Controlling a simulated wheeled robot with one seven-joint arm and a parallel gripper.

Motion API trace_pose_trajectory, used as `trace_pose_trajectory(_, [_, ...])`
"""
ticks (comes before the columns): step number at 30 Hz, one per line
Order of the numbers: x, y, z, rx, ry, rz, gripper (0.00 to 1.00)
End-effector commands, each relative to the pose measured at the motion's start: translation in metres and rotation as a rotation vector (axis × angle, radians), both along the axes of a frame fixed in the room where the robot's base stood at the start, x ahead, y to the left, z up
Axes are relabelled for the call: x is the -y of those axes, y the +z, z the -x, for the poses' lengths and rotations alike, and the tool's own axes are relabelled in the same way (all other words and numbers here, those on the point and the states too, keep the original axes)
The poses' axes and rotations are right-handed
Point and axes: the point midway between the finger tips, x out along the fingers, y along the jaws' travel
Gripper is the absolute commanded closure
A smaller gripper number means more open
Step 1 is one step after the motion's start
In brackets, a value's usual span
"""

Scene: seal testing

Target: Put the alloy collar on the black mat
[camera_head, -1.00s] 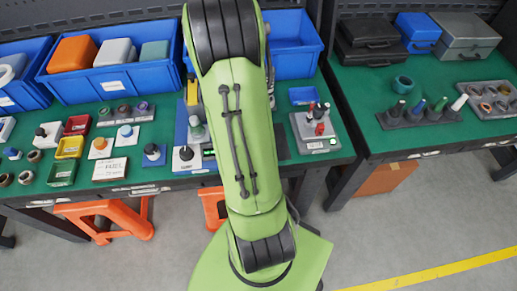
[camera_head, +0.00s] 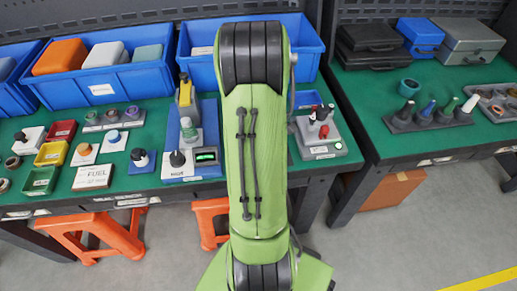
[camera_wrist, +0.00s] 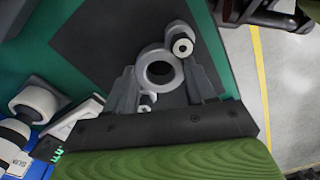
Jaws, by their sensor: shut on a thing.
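The alloy collar (camera_wrist: 145,61) is a grey ring with a dark hole, between the fingers of my gripper (camera_wrist: 163,80) in the wrist view. My gripper is shut on it. Small round pale ends show beside the ring at upper right and lower left. The black mat (camera_wrist: 95,45) is a dark sheet on the green table, seen behind the collar. I cannot tell how far the collar is above it. In the head view my arm hides the gripper and the collar.
A grey stand with red and dark pegs (camera_head: 322,132) is right of my arm. A device with a green display (camera_head: 206,156) is at its left. Blue bins (camera_head: 105,85) line the back.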

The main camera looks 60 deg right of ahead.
Motion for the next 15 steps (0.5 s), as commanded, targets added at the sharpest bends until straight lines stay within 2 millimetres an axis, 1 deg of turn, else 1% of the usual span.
trace_pose_trajectory(1, [0.0003,-0.0053,-0.0001,0.0,0.0,0.001,0.85])
trace_pose_trajectory(8, [0.0004,-0.004,-0.0004,0.001,0.001,0.002,0.85])
trace_pose_trajectory(11, [0.0004,-0.0077,-0.0004,0.001,0.002,0.002,0.85])
trace_pose_trajectory(12, [0.0003,-0.0084,-0.0004,0.0,0.002,0.001,0.44])
trace_pose_trajectory(14, [0.0002,-0.0076,-0.0004,0.0,0.002,0.001,0.35])
trace_pose_trajectory(15, [0.0003,-0.0074,-0.0004,0.0,0.002,0.001,0.28])
